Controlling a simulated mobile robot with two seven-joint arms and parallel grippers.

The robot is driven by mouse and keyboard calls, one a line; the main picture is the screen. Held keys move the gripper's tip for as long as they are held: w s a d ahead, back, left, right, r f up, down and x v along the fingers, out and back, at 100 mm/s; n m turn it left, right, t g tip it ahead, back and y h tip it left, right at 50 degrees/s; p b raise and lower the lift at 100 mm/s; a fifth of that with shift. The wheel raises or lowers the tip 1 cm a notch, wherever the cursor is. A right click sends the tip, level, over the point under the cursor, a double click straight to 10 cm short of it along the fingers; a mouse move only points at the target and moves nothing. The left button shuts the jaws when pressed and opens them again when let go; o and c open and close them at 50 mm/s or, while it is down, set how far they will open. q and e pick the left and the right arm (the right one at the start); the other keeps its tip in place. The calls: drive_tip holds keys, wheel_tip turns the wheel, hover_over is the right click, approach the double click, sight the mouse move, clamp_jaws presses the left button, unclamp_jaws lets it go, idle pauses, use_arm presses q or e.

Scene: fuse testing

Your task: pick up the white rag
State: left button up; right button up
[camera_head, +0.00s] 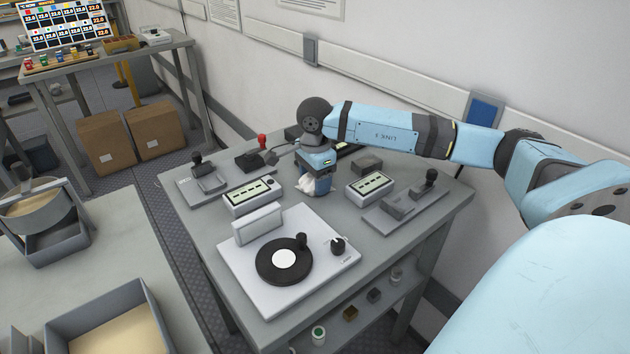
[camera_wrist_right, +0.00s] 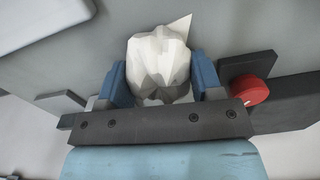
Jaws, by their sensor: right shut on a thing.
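The white rag (camera_head: 312,185) is a crumpled white cloth at the middle of the grey workbench (camera_head: 375,245). In the right wrist view the rag (camera_wrist_right: 160,65) bulges up between the two blue fingers. My right gripper (camera_head: 318,182) reaches in from the right and points down at the bench. It is shut on the rag; in the right wrist view the fingers (camera_wrist_right: 160,85) press on both its sides. I cannot tell whether the rag still touches the bench. My left gripper is not in view.
A turntable-like device (camera_head: 335,262) stands in front of the rag. Meters flank it at left (camera_head: 252,195) and right (camera_head: 370,186). A red knob (camera_wrist_right: 252,90) is close to the right finger. The wall (camera_head: 400,45) is behind the bench. Trays (camera_head: 110,325) stand on the left table.

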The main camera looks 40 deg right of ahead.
drive_tip(key=shift+r, duration=0.1)
use_arm(q)
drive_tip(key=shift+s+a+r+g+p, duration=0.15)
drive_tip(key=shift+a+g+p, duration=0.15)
drive_tip(key=shift+p, duration=0.95)
use_arm(e)
wheel_tip(320, 180, up, 20)
